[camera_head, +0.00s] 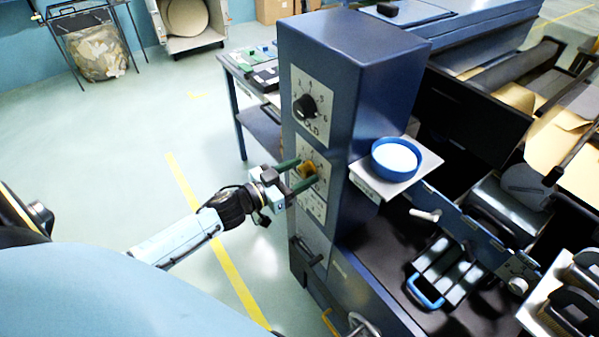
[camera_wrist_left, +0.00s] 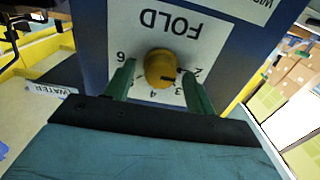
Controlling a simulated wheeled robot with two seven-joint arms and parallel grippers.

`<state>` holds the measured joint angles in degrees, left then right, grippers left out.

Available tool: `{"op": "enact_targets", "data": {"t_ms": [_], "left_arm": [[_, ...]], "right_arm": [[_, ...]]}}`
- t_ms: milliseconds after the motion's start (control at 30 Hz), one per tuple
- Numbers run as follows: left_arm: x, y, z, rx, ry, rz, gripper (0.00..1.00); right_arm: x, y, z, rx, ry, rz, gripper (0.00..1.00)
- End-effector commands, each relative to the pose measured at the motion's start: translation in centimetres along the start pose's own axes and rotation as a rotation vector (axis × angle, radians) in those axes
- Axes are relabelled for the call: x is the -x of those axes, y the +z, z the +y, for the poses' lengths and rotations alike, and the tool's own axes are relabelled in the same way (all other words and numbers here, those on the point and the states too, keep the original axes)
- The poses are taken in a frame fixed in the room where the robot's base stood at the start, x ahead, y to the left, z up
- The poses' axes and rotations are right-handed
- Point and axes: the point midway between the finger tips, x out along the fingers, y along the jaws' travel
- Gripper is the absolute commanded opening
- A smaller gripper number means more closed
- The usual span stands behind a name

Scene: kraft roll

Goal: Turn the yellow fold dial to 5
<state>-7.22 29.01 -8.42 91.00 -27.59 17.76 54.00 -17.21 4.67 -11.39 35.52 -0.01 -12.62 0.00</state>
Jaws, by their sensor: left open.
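The yellow fold dial (camera_head: 309,169) sits on a white plate on the front of the blue cabinet (camera_head: 345,75). In the left wrist view the dial (camera_wrist_left: 160,68) shows below the upside-down word FOLD, with printed numbers around it. A dark mark on its face lies toward the 2 and 3 side; its exact setting is hard to tell. My left gripper (camera_head: 304,174) is open, with one green finger on each side of the dial. I cannot tell whether the fingers touch it. The 5 is hidden near a finger in the wrist view. My right gripper is not in view.
A black dial (camera_head: 306,106) on its own plate is above the yellow one. A black handle (camera_head: 304,250) is below. A blue round dish (camera_head: 396,159) stands on a shelf at the cabinet's right side. Open floor lies to the left.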

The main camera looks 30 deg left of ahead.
Motion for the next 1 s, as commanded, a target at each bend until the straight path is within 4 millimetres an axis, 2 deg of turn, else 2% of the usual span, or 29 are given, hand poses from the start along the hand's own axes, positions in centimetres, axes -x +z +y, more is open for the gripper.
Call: {"op": "enact_targets", "data": {"t_ms": [300, 633, 1000], "left_arm": [[-0.23, 0.0, -0.01, 0.0, 0.0, 0.0, 0.54], [-0.21, -0.01, 0.0, 0.0, 0.0, 0.0, 0.12], [-0.23, -0.05, 0.01, -0.01, 0.0, 0.001, 0.12]], "right_arm": [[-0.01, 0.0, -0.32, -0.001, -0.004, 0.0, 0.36], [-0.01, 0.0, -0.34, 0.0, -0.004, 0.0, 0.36], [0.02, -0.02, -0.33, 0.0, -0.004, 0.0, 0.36]]}}
